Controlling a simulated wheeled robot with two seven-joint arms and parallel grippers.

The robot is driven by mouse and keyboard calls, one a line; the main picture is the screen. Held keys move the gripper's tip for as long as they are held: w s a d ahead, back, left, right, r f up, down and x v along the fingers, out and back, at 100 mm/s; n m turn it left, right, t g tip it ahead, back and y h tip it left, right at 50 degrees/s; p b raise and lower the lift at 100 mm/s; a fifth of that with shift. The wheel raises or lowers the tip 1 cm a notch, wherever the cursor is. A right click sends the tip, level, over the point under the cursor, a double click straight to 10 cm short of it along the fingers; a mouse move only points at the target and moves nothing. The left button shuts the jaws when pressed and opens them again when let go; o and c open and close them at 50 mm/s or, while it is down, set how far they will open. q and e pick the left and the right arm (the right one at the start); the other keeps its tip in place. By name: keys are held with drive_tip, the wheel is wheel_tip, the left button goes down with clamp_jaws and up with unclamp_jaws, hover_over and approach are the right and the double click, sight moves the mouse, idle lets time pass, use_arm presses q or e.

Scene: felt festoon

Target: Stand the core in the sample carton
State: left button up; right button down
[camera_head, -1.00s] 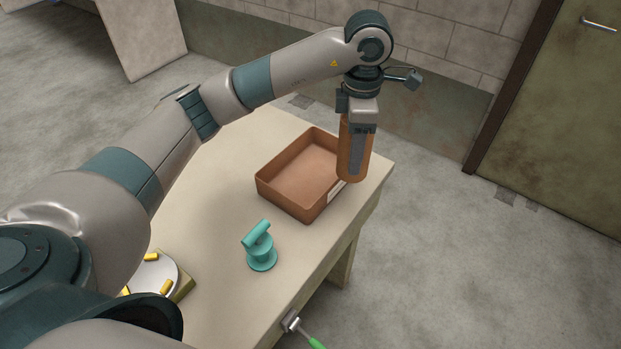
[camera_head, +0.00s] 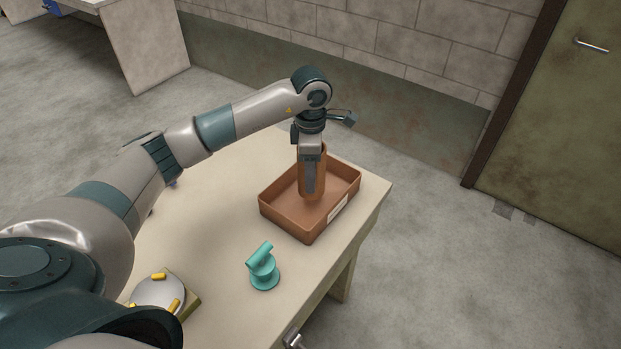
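The core is a brown upright cylinder (camera_head: 320,160). My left gripper (camera_head: 310,188) points down and is shut on the core, with a grey finger along its near side. The sample carton is an open, shallow, reddish-brown tray (camera_head: 283,216) with a white label on its right side, on the table. The core appears upright within the carton's outline, its lower end near the floor; I cannot tell whether it touches.
A teal handled object (camera_head: 264,270) stands on the table (camera_head: 225,250) in front of the carton. A round grey plate with yellow pieces (camera_head: 160,293) sits at the near left.

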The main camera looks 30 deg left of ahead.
idle(0.3)
use_arm(q)
wheel_tip(320, 180, down, 3)
drive_tip(key=shift+f+p, duration=0.15)
drive_tip(key=shift+p, duration=0.9)
drive_tip(key=shift+f, duration=0.4)
drive_tip(key=shift+f, duration=0.1)
drive_tip(key=shift+f, duration=0.1)
drive_tip(key=o, duration=1.1)
drive_tip(key=shift+r, duration=0.2)
